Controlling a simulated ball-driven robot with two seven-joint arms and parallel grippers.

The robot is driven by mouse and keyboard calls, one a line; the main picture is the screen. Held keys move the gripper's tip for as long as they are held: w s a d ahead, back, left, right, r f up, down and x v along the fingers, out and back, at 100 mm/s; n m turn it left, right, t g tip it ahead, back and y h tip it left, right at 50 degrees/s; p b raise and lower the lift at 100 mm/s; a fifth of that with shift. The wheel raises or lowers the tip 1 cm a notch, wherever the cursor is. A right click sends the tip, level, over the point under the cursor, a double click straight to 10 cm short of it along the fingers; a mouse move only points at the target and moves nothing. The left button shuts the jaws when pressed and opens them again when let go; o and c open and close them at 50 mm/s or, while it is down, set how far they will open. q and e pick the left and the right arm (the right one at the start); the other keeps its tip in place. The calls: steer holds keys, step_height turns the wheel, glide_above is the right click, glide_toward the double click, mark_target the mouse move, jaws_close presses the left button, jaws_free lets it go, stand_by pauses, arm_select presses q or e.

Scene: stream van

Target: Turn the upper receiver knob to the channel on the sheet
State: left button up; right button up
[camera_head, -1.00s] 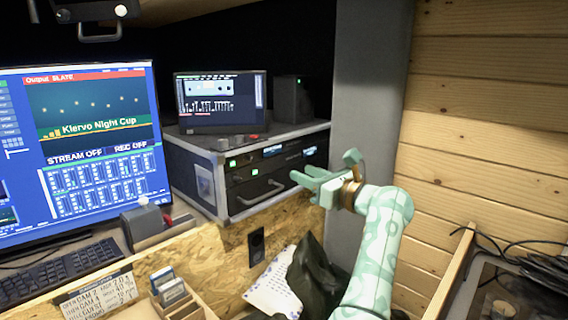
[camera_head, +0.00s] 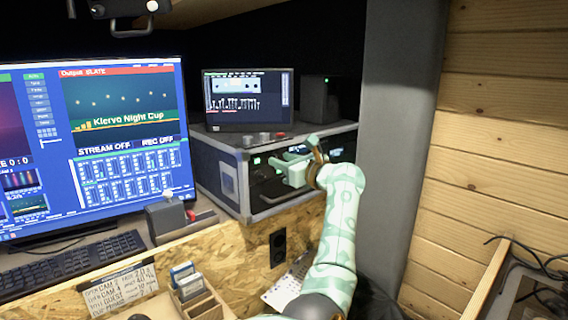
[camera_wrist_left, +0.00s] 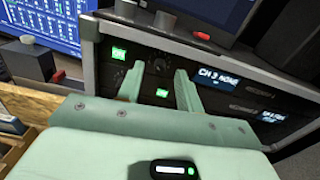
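The rack case (camera_head: 232,178) stands beyond the desk with receiver units in its front. My left gripper (camera_head: 292,160) is in front of the case and hides part of it. In the left wrist view, its two fingers (camera_wrist_left: 159,70) are apart, point at the rack face and hold nothing visible. The upper receiver display (camera_wrist_left: 215,83) seems to read "CH 3 NONE", right of the fingers. The upper knob is not clear; the fingers cover part of that panel. A white sheet (camera_head: 282,289) lies low behind my arm, its writing unreadable. My right gripper is out of view.
A lower display (camera_wrist_left: 268,117) sits below the upper one. A small monitor (camera_head: 248,98) and a dark speaker (camera_head: 320,98) stand on the case. The big screen (camera_head: 125,130) and keyboard (camera_head: 75,262) are left. A grey post (camera_head: 398,130) stands right of the case.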

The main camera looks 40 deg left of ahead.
arm_select(q)
steer(key=shift+a, duration=0.35)
jaws_close()
steer(key=shift+r, duration=0.1)
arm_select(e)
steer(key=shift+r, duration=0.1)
